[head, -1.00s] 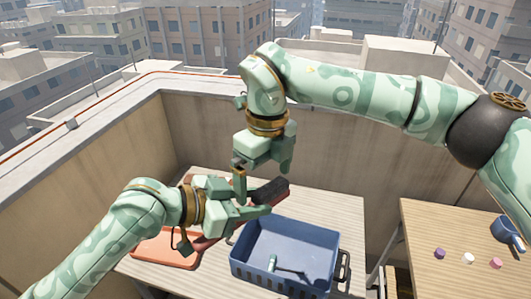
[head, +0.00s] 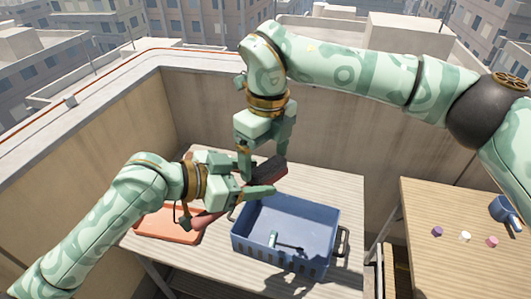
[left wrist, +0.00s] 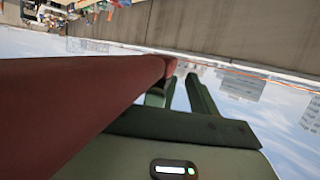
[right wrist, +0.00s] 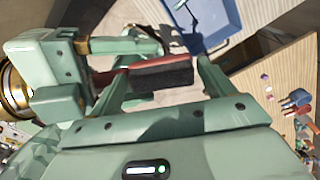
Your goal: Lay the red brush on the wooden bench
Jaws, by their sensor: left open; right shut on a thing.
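The red brush has a dark bristle block (head: 268,168) and a red handle (head: 206,218). It is above the pale slatted table, beside the blue crate's back left corner. My right gripper (head: 264,160) reaches down from above and is shut on the brush near its bristle block; the block also shows in the right wrist view (right wrist: 162,74). My left gripper (head: 252,177) is open close around the brush, and its palm hides part of the handle. The handle (left wrist: 80,95) fills much of the left wrist view. Two wooden tops show: the slatted table (head: 335,200) and a browner one (head: 450,200) at right.
The blue crate (head: 318,262) holds a small tool (head: 273,240) with a dark handle. An orange tray (head: 165,228) lies at left. Parapet walls stand behind.

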